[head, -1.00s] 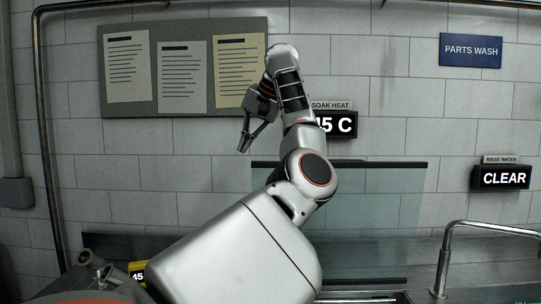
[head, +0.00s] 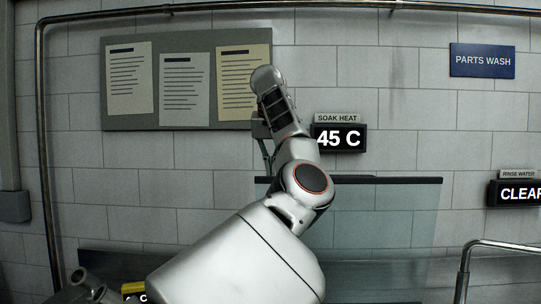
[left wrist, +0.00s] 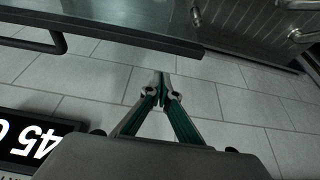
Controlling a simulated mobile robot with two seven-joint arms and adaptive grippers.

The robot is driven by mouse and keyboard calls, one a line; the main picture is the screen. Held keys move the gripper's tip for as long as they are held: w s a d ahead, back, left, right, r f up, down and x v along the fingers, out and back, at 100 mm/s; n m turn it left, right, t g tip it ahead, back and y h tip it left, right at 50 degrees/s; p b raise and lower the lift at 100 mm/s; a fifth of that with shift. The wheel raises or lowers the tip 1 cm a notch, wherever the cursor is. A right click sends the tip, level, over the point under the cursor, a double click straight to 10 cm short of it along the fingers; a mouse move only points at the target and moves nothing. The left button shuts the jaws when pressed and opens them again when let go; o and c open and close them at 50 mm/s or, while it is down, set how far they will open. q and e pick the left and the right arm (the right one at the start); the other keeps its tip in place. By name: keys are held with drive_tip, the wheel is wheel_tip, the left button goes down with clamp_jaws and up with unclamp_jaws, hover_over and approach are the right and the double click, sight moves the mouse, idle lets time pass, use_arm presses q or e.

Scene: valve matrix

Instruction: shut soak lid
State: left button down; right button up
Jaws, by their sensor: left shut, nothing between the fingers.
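The soak lid (head: 400,215) is a see-through panel with a dark top edge. It stands upright, raised against the tiled wall, in the head view; its left part is hidden behind my left arm. My left gripper (head: 268,160) is above and left of the lid's top left corner, partly hidden by my arm. In the left wrist view its fingers (left wrist: 163,80) are shut and empty. A dark panel edge (left wrist: 190,49), probably the lid's, lies just beyond the fingertips; I cannot tell whether they touch. My right gripper is out of view.
The soak heat display (head: 338,139) reads 45 C on the wall, close to my left gripper. A notice board (head: 145,75) hangs at the left. A metal tap pipe (head: 466,265) rises right of the lid. A rinse water display (head: 515,193) is at right.

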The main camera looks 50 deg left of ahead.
use_arm(q)
drive_tip(key=s+d, duration=0.2)
drive_tip(key=d, duration=0.1)
drive_tip(key=shift+s+f, duration=0.15)
drive_tip(key=shift+f, duration=0.2)
drive_tip(key=shift+r, duration=0.1)
